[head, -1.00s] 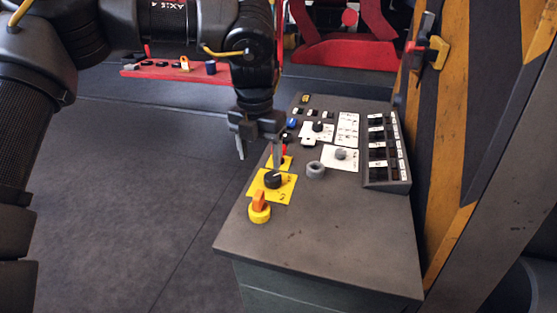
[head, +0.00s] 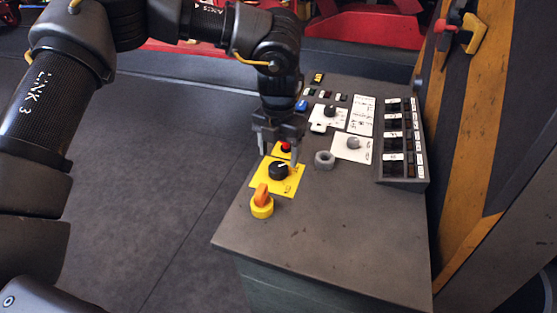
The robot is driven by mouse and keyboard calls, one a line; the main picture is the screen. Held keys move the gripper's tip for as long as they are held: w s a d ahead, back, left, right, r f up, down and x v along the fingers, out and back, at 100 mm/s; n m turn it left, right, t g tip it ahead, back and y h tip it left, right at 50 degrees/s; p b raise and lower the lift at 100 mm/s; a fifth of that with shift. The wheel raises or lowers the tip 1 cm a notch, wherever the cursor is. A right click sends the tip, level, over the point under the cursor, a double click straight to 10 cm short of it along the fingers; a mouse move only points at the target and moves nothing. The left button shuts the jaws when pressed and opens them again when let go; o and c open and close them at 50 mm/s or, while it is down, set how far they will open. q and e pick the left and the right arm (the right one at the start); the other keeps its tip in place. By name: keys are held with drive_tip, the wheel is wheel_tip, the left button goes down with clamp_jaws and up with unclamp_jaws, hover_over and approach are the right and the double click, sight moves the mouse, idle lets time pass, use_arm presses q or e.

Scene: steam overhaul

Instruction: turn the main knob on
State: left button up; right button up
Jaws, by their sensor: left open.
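A black round knob (head: 278,171) sits on a yellow plate (head: 290,188) on the grey control console (head: 330,225). Nearer the console's front left is an orange-handled knob on a yellow base (head: 262,203). The pictures do not show clearly which of these is the main knob. My left gripper (head: 278,156) points down with its two fingers apart and empty. It is just behind and above the black knob, and its right finger appears close to the knob; contact cannot be told. A red button (head: 286,147) shows between the fingers. My right gripper is out of view.
A grey ring-like fitting (head: 324,160) and a grey knob on a white plate (head: 353,144) stand right of the gripper. A switch bank (head: 400,145) lines the console's right side. A striped yellow-black post (head: 480,150) rises beyond. The console's front top is clear.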

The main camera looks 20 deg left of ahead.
sight(278, 166)
use_arm(q)
wheel_tip(278, 166, down, 2)
drive_tip(key=shift+s+f, duration=0.15)
drive_tip(key=shift+f, duration=0.75)
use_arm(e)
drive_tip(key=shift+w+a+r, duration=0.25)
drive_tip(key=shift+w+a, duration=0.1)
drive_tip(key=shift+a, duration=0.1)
use_arm(q)
drive_tip(key=shift+c, duration=0.5)
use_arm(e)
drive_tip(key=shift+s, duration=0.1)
use_arm(q)
drive_tip(key=c, duration=0.9)
